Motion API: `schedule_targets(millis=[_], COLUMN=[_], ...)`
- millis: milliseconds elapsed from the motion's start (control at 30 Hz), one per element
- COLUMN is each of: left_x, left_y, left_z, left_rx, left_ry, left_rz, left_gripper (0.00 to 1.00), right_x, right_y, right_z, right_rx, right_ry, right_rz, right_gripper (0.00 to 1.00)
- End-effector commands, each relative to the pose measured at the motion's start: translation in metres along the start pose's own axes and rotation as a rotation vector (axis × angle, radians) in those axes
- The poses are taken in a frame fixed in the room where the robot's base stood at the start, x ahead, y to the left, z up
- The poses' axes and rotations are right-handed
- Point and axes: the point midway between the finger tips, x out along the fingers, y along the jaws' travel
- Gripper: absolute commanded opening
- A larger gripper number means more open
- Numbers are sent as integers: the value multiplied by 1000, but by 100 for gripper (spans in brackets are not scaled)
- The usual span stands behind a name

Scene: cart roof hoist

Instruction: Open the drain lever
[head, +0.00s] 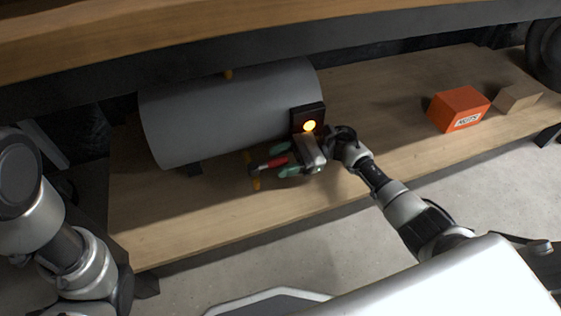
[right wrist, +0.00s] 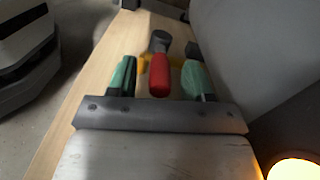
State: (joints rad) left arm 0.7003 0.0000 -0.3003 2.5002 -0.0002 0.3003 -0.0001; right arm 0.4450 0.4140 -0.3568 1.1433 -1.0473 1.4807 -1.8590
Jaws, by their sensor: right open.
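The drain lever has a red grip (head: 272,163) and a grey end, and sits at the yellow drain fitting (head: 256,183) below the front of the grey tank (head: 232,108). My right gripper (head: 284,160) is open, with one green-padded finger on each side of the red grip. In the right wrist view, the red grip (right wrist: 159,74) lies between the two fingers, with a gap on both sides. The yellow fitting (right wrist: 176,60) shows partly behind it. My left arm is at the left edge of the head view, but its gripper is not visible.
A dark box with a glowing amber lamp (head: 309,126) is at the tank's right end, close to my right gripper. An orange box (head: 459,108) and a brown block (head: 517,97) stand on the wooden shelf (head: 385,135) at the right. A beam runs above the tank.

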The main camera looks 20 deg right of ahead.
Motion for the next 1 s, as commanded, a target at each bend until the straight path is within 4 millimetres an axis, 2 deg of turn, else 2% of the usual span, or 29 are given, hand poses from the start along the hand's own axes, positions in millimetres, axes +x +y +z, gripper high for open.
schedule_targets(millis=[367,600,700,1000], left_x=[-1,-1,-1,1], left_y=[0,0,0,0], left_z=[0,0,0,0], left_rx=[0,0,0,0], left_ry=[1,1,0,0], left_rz=[1,1,1,1], left_gripper=[43,43,43,43], right_x=[6,6,6,5], right_y=[0,0,0,2], right_z=[0,0,0,1], right_rx=[1,1,1,2], right_ry=[0,0,0,3], right_rz=[-1,-1,-1,-13], right_gripper=[49,12,0,0])
